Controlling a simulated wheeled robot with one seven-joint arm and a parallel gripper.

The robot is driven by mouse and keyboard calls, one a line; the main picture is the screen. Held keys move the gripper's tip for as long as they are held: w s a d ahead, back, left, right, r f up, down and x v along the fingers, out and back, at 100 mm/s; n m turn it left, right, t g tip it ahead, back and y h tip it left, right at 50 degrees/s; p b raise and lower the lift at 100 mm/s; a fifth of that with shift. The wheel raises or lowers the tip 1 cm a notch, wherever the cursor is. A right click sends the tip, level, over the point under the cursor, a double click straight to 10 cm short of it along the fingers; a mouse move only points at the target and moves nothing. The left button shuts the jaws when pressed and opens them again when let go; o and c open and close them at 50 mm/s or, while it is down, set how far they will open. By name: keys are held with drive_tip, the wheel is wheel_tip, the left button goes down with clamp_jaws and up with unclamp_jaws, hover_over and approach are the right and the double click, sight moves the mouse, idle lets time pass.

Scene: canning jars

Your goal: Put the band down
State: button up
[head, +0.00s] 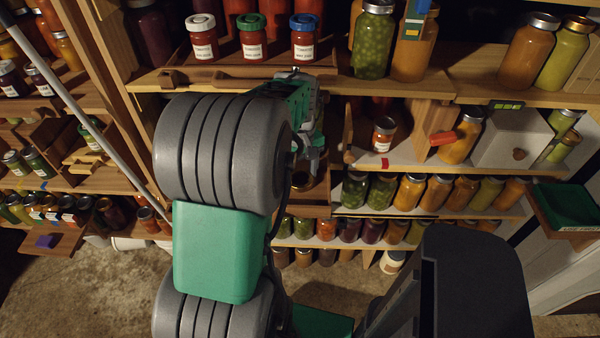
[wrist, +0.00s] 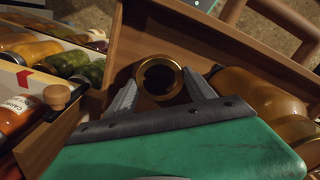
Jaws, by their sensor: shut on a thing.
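The band is a gold-coloured ring (wrist: 159,77) in the wrist view, with a dark opening facing the camera. My gripper (wrist: 160,88) has one finger on each side of the band and is shut on it. The band is over the inside of a wooden tray or drawer (wrist: 215,42); I cannot tell whether it touches the bottom. In the head view my gripper (head: 312,165) points down at the shelves, and a ring shape (head: 300,180) shows below it, partly hidden by my arm.
In the head view, a small jar (head: 383,134) and a grey-white box (head: 510,138) stand on the shelf to the right.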

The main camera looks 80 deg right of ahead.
drive_tip(key=shift+f, duration=0.15)
drive_tip(key=shift+f, duration=0.15)
drive_tip(key=o, duration=1.6)
drive_tip(key=shift+c, duration=0.2)
wheel_tip(320, 180, up, 12)
drive_tip(key=shift+r, duration=0.25)
